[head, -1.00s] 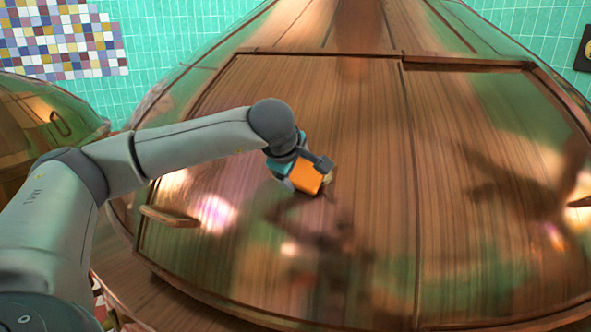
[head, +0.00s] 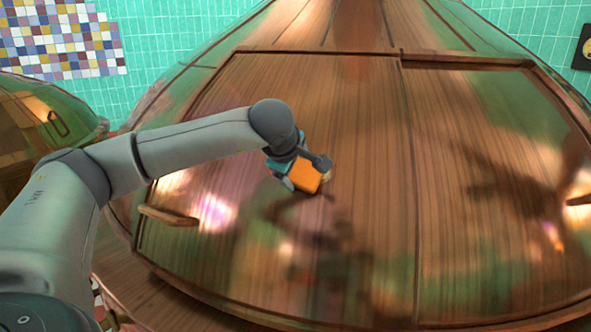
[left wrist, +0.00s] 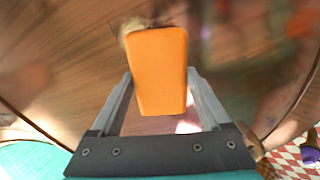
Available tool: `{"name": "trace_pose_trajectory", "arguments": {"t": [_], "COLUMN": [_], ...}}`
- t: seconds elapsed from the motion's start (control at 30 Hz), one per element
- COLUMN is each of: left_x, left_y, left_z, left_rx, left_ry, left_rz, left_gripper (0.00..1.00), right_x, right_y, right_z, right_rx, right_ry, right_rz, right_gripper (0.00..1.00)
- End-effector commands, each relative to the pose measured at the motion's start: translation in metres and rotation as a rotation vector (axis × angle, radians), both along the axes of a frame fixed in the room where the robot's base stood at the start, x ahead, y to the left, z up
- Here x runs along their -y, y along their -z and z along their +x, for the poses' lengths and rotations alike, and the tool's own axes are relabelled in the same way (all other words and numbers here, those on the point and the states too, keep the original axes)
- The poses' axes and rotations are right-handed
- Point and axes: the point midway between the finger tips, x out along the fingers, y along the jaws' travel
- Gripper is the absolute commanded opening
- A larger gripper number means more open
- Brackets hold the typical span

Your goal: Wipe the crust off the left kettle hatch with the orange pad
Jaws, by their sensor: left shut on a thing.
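The left kettle hatch (head: 360,120) is a broad, shiny copper-brown panel with a handle at its left. My left gripper (head: 305,173) is over the middle of this hatch, its fingers shut on the orange pad (head: 306,181). In the left wrist view the pad (left wrist: 159,70) sits between the two grey fingers, its far end at the hatch surface. A small pale tan patch of crust (left wrist: 132,27) shows just beyond the pad's far left corner. The pad hides the surface under it, and I cannot tell how much crust lies there. My right gripper is not in view.
The hatch handle (head: 168,216) juts out at the left, below my forearm. A second hatch (head: 490,170) lies to the right, past a seam. Another copper kettle (head: 40,125) stands at the far left. Green tiled wall (head: 165,40) is behind.

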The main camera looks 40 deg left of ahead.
Motion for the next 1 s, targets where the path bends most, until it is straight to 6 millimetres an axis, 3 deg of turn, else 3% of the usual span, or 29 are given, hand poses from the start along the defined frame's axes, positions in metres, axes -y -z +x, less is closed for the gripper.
{"name": "trace_pose_trajectory", "arguments": {"t": [0.6,1.0], "left_x": [-0.002,0.027], "left_y": [0.007,0.006], "left_z": [0.007,0.021], "left_rx": [0.001,0.002], "left_ry": [0.002,0.003], "left_rz": [0.0,-0.001], "left_gripper": [0.36,0.36], "right_x": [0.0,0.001], "right_y": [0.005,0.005], "right_z": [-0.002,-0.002], "right_rx": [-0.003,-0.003], "right_ry": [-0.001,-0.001], "right_rz": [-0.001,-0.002], "right_gripper": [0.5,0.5]}}
